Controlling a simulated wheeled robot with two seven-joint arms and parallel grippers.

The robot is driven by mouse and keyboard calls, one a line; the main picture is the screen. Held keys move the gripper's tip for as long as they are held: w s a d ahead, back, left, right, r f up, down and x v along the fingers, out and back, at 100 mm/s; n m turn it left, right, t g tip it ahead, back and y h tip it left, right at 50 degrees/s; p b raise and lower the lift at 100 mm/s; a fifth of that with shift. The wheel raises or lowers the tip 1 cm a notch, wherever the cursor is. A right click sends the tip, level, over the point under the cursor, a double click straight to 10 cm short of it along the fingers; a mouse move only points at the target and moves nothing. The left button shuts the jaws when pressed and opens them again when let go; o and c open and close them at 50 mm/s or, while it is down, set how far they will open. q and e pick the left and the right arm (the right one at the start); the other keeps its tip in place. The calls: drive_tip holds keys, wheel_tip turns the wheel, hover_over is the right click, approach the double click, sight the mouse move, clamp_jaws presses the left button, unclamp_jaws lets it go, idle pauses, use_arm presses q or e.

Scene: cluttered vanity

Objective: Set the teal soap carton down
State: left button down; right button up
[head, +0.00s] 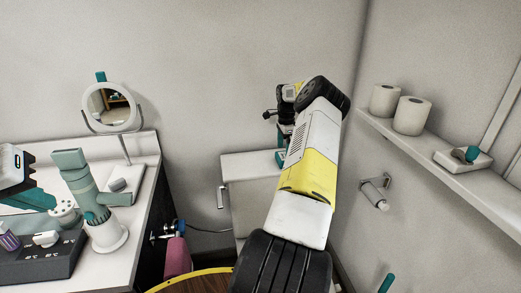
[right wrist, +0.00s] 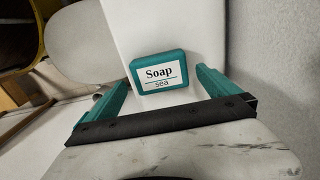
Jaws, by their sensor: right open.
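The teal soap carton (right wrist: 159,72), with a white "Soap sea" label, is in the right wrist view against a white surface (right wrist: 170,30). My right gripper (right wrist: 160,90) is open, one teal finger on each side of the carton with visible gaps. The carton cannot be made out there. My left gripper (head: 32,200) is at the left edge over the vanity, partly cut off; its opening is unclear.
A wall shelf (head: 440,165) at right bears two paper rolls (head: 411,115) and a soap dish (head: 462,160).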

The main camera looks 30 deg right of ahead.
sight(284, 156)
wheel_tip(284, 156, up, 8)
drive_tip(key=w+a+r+n+t, duration=0.1)
drive_tip(key=a+r+n, duration=0.5)
drive_tip(key=a+r, duration=0.7)
drive_tip(key=s+a+r+n+t+h, duration=0.1)
drive_tip(key=s+a+r+n, duration=0.45)
drive_tip(key=a+r, duration=0.4)
drive_tip(key=s+a+f+n+t+y, duration=0.1)
drive_tip(key=s+a+n+t, duration=0.1)
drive_tip(key=s+a+n, duration=0.3)
drive_tip(key=s+a+n+t+y, duration=0.2)
drive_tip(key=s+a+n, duration=0.3)
drive_tip(key=s+a, duration=0.9)
drive_tip(key=s, duration=0.8)
drive_tip(key=shift+s+f+n, duration=0.15)
drive_tip(key=shift+f+n, duration=0.2)
drive_tip(key=shift+f, duration=0.05)
drive_tip(key=shift+a, duration=0.1)
